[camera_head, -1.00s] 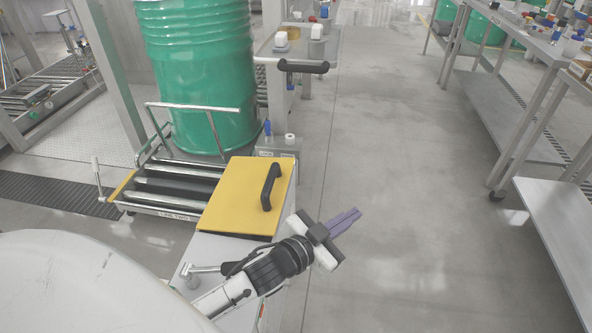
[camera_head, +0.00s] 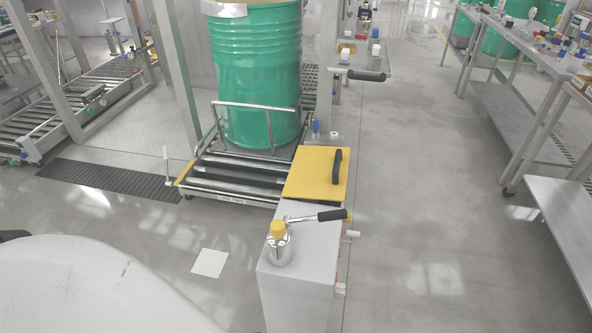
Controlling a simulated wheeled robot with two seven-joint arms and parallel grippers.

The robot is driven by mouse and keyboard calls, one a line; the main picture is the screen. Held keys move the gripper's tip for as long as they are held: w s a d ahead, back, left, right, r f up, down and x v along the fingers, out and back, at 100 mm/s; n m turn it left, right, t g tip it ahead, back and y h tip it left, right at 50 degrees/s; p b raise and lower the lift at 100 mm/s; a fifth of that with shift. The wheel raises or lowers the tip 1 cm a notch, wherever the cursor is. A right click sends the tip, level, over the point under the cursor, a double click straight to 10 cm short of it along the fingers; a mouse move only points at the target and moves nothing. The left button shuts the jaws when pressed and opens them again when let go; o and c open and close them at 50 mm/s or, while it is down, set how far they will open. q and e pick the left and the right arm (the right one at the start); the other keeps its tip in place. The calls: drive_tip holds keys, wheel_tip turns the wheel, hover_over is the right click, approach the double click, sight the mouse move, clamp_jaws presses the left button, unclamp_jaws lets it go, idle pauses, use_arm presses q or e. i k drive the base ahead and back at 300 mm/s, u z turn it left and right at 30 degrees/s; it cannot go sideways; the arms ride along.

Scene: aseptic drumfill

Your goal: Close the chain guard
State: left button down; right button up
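The yellow chain guard (camera_head: 306,178) is a flat panel with a black handle (camera_head: 337,166) on its right side. It lies over the far end of the grey cabinet (camera_head: 300,285), and no clear gap shows under it at this distance. On the near part of the cabinet top stand a silver fitting with a yellow cap (camera_head: 278,229) and a lever with a black grip (camera_head: 331,215) pointing right. Neither of my grippers is in view.
A green drum (camera_head: 255,75) stands on a roller conveyor (camera_head: 235,180) behind a metal rail, left of the guard. Steel tables (camera_head: 520,110) line the right side. The floor (camera_head: 430,200) between cabinet and tables is clear. A white sheet (camera_head: 210,262) lies on the floor left.

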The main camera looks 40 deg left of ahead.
sight(319, 173)
drive_tip(key=k, duration=0.6)
drive_tip(key=u, duration=2.15)
drive_tip(key=i, duration=4.05)
drive_tip(key=z, duration=4.2)
drive_tip(key=i, duration=0.5)
